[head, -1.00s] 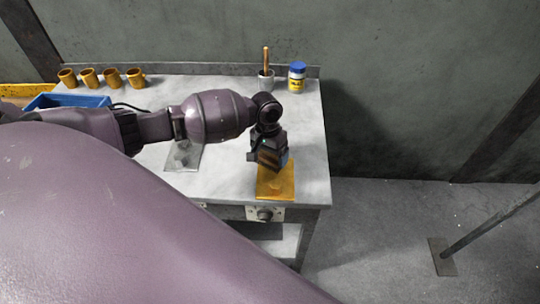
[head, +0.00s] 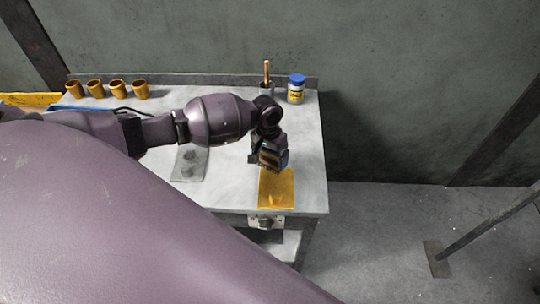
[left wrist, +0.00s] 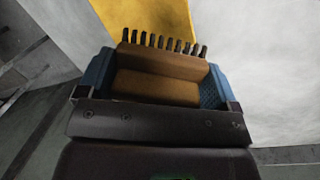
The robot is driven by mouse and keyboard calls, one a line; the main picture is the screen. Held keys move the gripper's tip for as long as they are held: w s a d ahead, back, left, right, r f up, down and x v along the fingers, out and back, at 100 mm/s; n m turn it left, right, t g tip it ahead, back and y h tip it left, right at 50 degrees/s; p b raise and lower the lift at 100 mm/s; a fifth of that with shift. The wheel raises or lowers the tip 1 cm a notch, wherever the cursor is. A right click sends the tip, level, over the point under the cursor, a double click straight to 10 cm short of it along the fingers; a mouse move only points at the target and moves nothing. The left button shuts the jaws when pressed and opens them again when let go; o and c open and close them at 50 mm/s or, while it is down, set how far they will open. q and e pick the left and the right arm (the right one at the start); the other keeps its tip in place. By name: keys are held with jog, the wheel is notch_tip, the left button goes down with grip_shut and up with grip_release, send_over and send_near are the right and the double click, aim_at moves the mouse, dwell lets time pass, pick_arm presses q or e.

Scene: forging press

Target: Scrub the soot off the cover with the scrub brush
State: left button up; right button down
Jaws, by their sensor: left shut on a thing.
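The yellow-orange plate (head: 277,190), which looks like the cover, lies near the table's front right edge. A slightly darker patch shows on it. My left gripper (head: 270,158) is over the plate's far end, pointing down. In the left wrist view its blue-padded fingers (left wrist: 157,85) are shut on the scrub brush (left wrist: 158,65), a brown block with a row of dark bristles. The bristles point toward the yellow plate (left wrist: 145,14), partly hiding it. I cannot tell whether they touch it. My right gripper is not in view.
A grey plate with dark spots (head: 190,164) lies left of the cover on the grey table (head: 230,190). Several yellow mugs (head: 116,88) stand at the back left. A blue-lidded jar (head: 296,90) and a cup with a wooden handle (head: 266,86) stand at the back right.

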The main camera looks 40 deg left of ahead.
pick_arm(q)
jog(key=shift+r+p, duration=0.65)
jog(key=shift+r, duration=1.5)
jog(key=shift+r, duration=0.1)
